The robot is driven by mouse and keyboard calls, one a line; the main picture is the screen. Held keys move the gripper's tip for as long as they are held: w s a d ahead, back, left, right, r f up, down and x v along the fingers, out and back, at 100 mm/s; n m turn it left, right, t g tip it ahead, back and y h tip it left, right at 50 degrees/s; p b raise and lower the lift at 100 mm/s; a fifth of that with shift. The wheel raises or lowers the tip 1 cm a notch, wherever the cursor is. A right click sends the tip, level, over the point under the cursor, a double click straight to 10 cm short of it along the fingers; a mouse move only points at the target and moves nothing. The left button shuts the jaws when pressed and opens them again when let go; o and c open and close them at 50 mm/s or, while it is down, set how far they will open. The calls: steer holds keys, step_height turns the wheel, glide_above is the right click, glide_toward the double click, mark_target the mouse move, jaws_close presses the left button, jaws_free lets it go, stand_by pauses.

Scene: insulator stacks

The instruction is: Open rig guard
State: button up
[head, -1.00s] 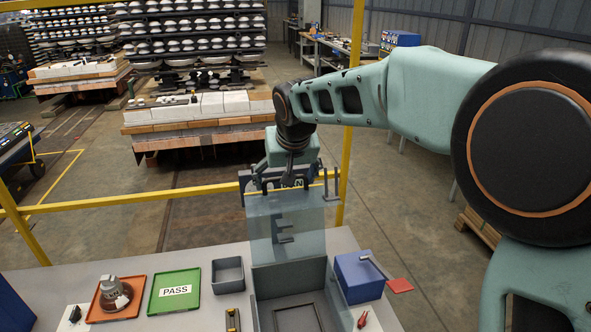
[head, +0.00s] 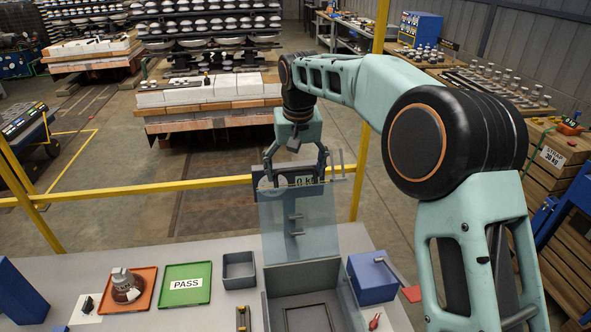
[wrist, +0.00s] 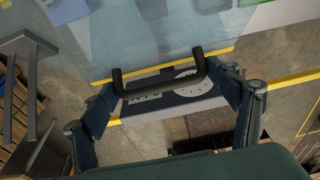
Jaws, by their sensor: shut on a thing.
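The rig guard (head: 274,225) is a clear bluish panel standing raised at the back of the grey rig box (head: 275,297), with the box's top uncovered. My gripper (head: 297,172) is at the guard's upper edge, pointing down. In the wrist view the dark guard handle (wrist: 160,87) lies across between the two fingers of my gripper (wrist: 170,100), which are set wide and closed on it. The contact points are partly hidden. The clear panel also shows in the wrist view (wrist: 150,35).
An orange tray (head: 143,300) with a brown and grey insulator, a green PASS tray (head: 171,298) and a grey bin (head: 238,268) are left of the rig. A blue box (head: 371,280) is at its right. A yellow rail (head: 180,186) runs behind.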

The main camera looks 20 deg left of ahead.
steer(key=shift+r, duration=0.1)
steer(key=o, duration=1.4)
steer(key=shift+o, duration=0.2)
step_height(320, 180, up, 12)
steer(key=s+d, duration=0.1)
steer(key=s, duration=0.1)
steer(key=shift+d, duration=0.2)
